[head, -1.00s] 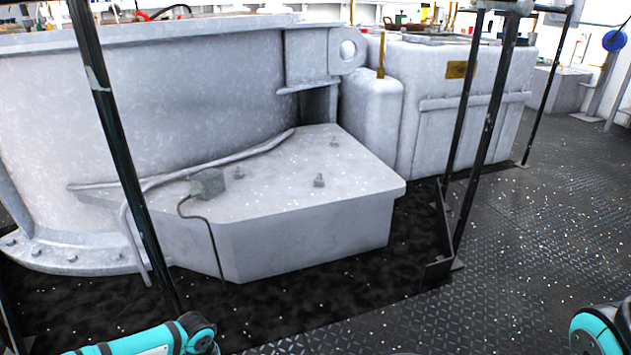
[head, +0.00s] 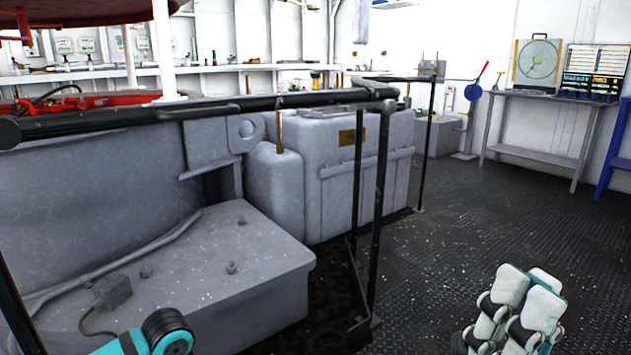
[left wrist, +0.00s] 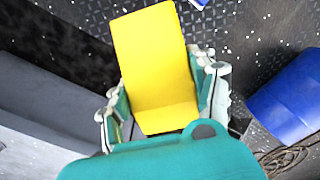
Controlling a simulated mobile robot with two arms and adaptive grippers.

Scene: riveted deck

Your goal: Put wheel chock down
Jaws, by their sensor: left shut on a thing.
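The yellow wheel chock (left wrist: 155,60) shows in the left wrist view, held between the white and teal fingers of my left gripper (left wrist: 162,88). The fingers press on its two sides. Dark deck plate shows beyond it; I cannot tell how high above the deck it is. In the head view the chock and left gripper are out of sight; only a teal part of my left arm shows at the bottom left. My right gripper (head: 522,298) is at the bottom right of the head view, over the deck. Its fingers look close together, and no object shows in them.
Black railing (head: 377,200) stands before grey machinery (head: 190,265) on the left. A grey tank (head: 365,170) is behind it. Open riveted deck (head: 450,235) lies to the right, with a workbench (head: 540,135) beyond. A blue container (left wrist: 285,105) is right of the chock.

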